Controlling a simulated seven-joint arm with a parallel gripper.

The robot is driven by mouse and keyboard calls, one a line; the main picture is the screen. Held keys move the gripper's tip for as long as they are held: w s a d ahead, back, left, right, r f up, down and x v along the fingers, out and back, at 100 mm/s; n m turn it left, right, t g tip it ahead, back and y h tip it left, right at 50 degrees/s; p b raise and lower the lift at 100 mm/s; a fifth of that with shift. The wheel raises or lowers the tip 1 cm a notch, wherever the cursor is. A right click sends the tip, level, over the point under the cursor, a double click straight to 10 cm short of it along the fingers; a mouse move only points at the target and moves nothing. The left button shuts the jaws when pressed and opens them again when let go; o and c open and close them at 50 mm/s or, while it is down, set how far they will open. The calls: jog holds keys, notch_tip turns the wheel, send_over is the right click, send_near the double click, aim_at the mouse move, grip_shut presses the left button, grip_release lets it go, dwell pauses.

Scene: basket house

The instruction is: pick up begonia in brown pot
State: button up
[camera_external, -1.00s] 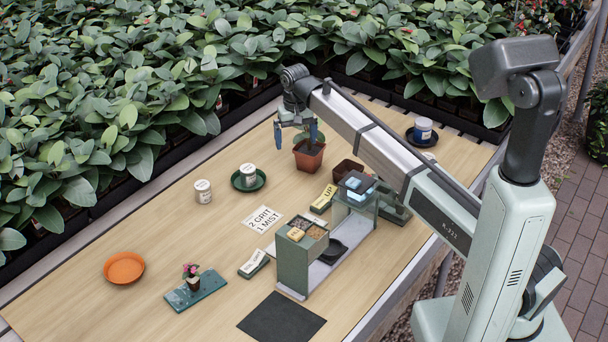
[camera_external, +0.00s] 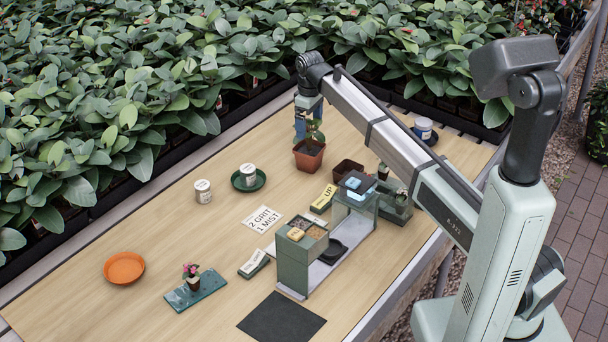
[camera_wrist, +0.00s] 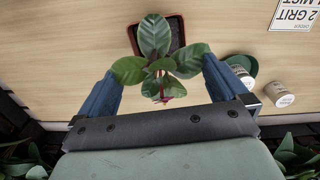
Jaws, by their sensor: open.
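A leafy green plant in a reddish-brown square pot (camera_external: 308,159) stands upright on the table under my gripper. Its broad leaves (camera_wrist: 158,60) and part of the pot rim (camera_wrist: 181,32) show in the wrist view. A smaller pink-flowered plant in a brown pot (camera_external: 193,284) stands on a teal tray (camera_external: 208,286).
An empty brown pot (camera_external: 347,170) and a green-grey dispenser station (camera_external: 300,262) stand right of and in front of the plant. White jars (camera_external: 203,191), an orange saucer (camera_external: 124,268) and a sign (camera_external: 263,219) lie leftward. Dense foliage (camera_external: 100,120) lines the back edge.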

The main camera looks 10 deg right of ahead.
aim_at(309, 151)
notch_tip(309, 151, down, 14)
jog(key=shift+r, duration=0.1)
dwell(0.8)
jog(key=shift+c, duration=0.5)
jog(key=c, duration=0.8)
